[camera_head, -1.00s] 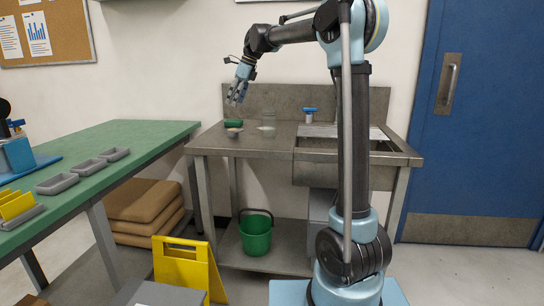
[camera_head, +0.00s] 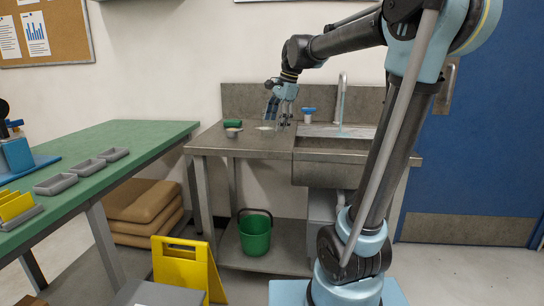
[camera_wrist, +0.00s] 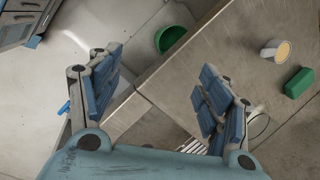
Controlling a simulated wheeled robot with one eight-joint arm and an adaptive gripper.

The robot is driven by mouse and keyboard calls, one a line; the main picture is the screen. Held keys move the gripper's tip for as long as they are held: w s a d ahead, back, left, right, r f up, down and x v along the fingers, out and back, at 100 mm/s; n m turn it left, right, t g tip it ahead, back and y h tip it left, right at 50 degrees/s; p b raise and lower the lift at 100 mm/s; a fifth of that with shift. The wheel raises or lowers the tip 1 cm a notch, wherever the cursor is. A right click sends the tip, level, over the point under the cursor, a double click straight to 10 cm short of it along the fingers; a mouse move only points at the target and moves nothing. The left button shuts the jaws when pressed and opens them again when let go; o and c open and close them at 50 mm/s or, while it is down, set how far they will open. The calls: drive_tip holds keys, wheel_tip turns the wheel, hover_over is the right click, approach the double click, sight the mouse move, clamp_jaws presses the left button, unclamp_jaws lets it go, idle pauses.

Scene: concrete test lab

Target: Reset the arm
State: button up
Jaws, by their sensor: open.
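My gripper (camera_head: 283,114) is over the metal sink counter (camera_head: 212,142) in the head view, with its fingers pointing down. It is open and empty. In the wrist view the two blue-padded fingers (camera_wrist: 160,78) stand wide apart, with the counter's edge and the floor between and below them. The jar beside my gripper is partly hidden; its clear rim shows by the right finger in the wrist view (camera_wrist: 259,126). My arm's elbow is high, at the upper right of the head view.
The counter holds a green block (camera_head: 232,123), a small cup (camera_head: 233,132) and a blue-topped item (camera_head: 309,115) near the faucet (camera_head: 341,105). A green bucket (camera_head: 255,236) sits on the lower shelf. A yellow floor sign (camera_head: 182,268) and a green-topped table (camera_head: 120,135) stand left.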

drive_tip(key=s+d+f+n+h, duration=0.1)
drive_tip(key=s+d+f+n, duration=0.5)
drive_tip(key=s+f, duration=0.7)
drive_tip(key=s+d+f+n+h, duration=0.2)
drive_tip(key=s+d+f+n, duration=0.4)
drive_tip(key=s+d+f, duration=0.5)
drive_tip(key=s+f, duration=0.2)
drive_tip(key=s, duration=0.1)
drive_tip(key=shift+s+d+t, duration=0.15)
drive_tip(key=shift+s+t, duration=0.05)
drive_tip(key=shift+t, duration=0.1)
drive_tip(key=shift+w+f, duration=0.2)
drive_tip(key=shift+w, duration=0.25)
